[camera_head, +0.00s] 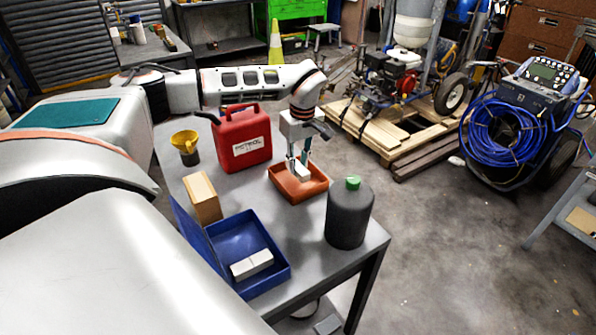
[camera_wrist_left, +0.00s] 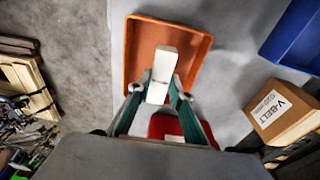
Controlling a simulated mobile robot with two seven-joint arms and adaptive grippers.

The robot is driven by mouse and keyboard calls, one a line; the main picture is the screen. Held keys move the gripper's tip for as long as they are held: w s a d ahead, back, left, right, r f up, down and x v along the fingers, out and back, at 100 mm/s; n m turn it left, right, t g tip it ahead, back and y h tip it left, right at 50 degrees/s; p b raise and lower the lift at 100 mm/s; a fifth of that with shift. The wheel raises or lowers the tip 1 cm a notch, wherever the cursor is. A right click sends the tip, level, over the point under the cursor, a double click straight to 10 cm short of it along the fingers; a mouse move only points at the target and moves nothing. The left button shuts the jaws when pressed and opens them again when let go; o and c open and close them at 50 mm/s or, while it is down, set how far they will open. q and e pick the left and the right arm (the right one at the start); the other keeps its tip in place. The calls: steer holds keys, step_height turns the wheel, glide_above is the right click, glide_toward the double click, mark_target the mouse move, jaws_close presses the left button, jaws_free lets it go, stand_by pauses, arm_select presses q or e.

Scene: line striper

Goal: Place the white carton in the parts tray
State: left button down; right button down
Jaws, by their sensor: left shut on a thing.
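The white carton (camera_head: 303,173) is between the fingers of my left gripper (camera_head: 298,162), which is shut on it and points down. The orange-brown tray (camera_head: 293,198) lies on the grey table directly below. In the left wrist view the carton (camera_wrist_left: 164,64) shows over the floor of the tray (camera_wrist_left: 132,50), inside its rim, with the fingers (camera_wrist_left: 160,88) on both its sides. I cannot tell whether the carton touches the tray floor or hangs just above it. My right gripper is not in view.
A red petrol can (camera_head: 241,138) and a yellow funnel (camera_head: 186,146) stand left of the tray. A dark bottle with a green cap (camera_head: 348,215) stands right. A brown V-belt box (camera_head: 203,198) and a blue bin (camera_head: 283,279) holding a white block (camera_head: 252,264) are nearer.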

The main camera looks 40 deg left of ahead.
mark_target(299, 166)
arm_select(q)
steer(key=shift+f, duration=1.7)
steer(key=shift+f, duration=0.1)
steer(key=c, duration=1.8)
jaws_free()
steer(key=r, duration=0.4)
steer(key=d+r, duration=0.1)
steer(key=r, duration=0.7)
steer(key=shift+s+d+r, duration=0.1)
steer(key=shift+s+d, duration=0.1)
